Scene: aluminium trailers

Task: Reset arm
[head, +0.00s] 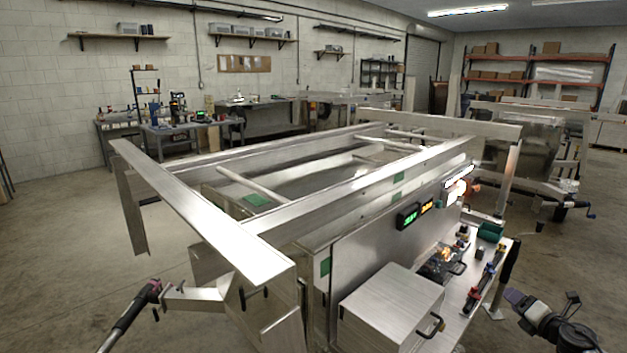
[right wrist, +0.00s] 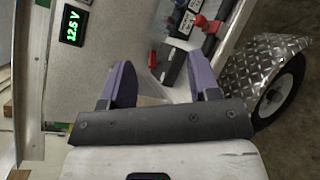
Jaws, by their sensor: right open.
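My right gripper (head: 513,296) is at the lower right of the head view, beside the trailer's workbench shelf and above the floor. In the right wrist view its two purple fingers (right wrist: 161,88) stand wide apart, with nothing held between them. A black device (right wrist: 172,66) and a small red part (right wrist: 152,59) show beyond the fingers, on the panel.
The aluminium trailer frame (head: 200,208) fills the middle. A metal box (head: 390,305) and the shelf (head: 470,290) with tools stand to the left of my right gripper. The wrist view shows a wheel (right wrist: 284,95) under a diamond-plate fender (right wrist: 268,58).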

